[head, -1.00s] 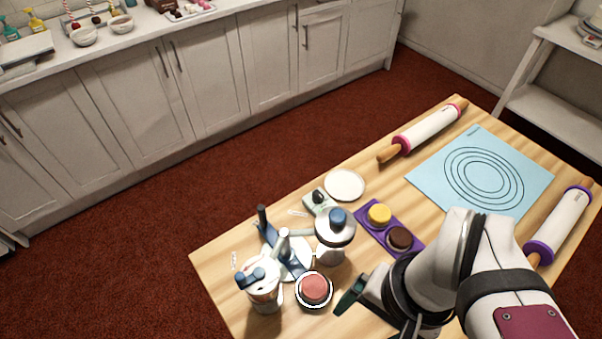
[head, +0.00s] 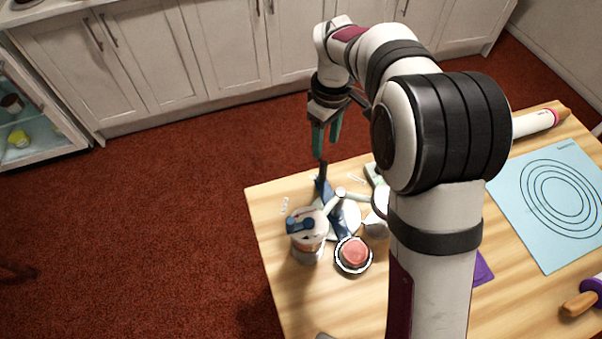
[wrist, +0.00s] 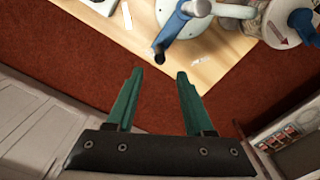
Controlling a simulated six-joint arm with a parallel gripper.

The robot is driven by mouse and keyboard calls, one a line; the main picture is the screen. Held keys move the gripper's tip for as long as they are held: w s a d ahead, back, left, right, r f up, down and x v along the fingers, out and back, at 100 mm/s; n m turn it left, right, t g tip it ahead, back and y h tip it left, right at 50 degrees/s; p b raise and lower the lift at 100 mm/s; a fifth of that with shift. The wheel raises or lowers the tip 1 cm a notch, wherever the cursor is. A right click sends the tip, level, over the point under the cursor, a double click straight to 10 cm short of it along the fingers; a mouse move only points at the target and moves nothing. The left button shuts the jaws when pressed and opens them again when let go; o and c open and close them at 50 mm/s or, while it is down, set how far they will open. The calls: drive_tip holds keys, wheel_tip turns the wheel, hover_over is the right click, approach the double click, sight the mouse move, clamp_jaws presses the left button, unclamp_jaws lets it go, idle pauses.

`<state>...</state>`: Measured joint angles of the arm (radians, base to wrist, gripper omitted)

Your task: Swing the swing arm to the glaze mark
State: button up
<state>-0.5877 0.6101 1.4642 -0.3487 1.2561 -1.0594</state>
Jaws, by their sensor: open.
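The swing arm (head: 326,186) is a blue bar on a round white base (head: 349,222), with a dark upright end (head: 322,167) at the table's far edge. In the wrist view the blue bar (wrist: 185,22) runs down to its black end (wrist: 159,53). My gripper (head: 326,153) is open and empty, pointing down above that end. In the wrist view the black end appears just beyond and between the green fingertips (wrist: 160,74). Small pale labels lie on the table, one left (head: 285,205) and one right (head: 357,179) of the bar; I cannot read which is the glaze mark.
A white canister with blue parts (head: 307,240) and a round pot with a pink top (head: 354,255) stand close by the bar. A blue ringed mat (head: 560,245) and a rolling pin (head: 535,124) lie to the right. My arm hides the table's middle.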

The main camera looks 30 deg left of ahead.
sight(324, 162)
wheel_tip(324, 162, down, 7)
drive_tip(key=shift+f, duration=0.15)
clamp_jaws()
drive_tip(key=shift+s+a, duration=0.45)
drive_tip(key=shift+s, duration=0.15)
drive_tip(key=shift+s+a, duration=0.4)
drive_tip(key=shift+s, duration=0.2)
